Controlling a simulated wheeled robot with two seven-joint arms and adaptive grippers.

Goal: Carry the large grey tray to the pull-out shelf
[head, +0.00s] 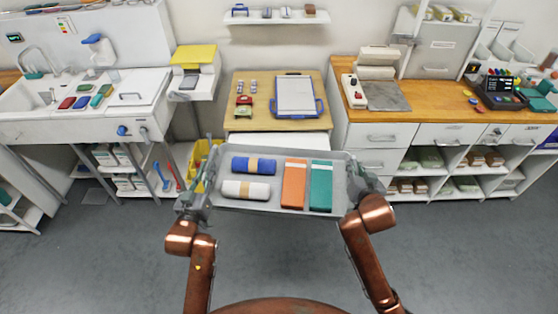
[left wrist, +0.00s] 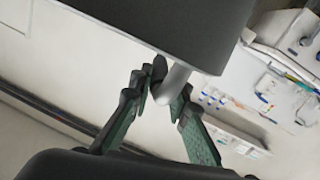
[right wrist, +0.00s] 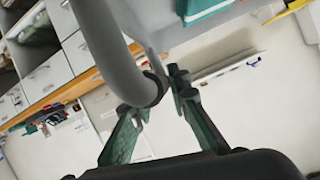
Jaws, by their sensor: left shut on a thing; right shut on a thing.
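The large grey tray (head: 272,208) is held level between my two arms. In it lie a blue roll (head: 253,165) and a white roll (head: 246,190), each with a tan band, plus an orange pack (head: 294,185) and a teal pack (head: 320,186). My left gripper (head: 195,202) is shut on the tray's left handle, which also shows in the left wrist view (left wrist: 176,82). My right gripper (head: 362,188) is shut on the right handle, seen in the right wrist view (right wrist: 128,65). The white pull-out shelf (head: 278,140) lies just beyond the tray's far edge, below the wooden desk top.
A sink unit (head: 75,120) stands at left, a yellow bin (head: 201,160) beside the desk, and a drawer counter (head: 430,130) at right. The grey floor in front is clear.

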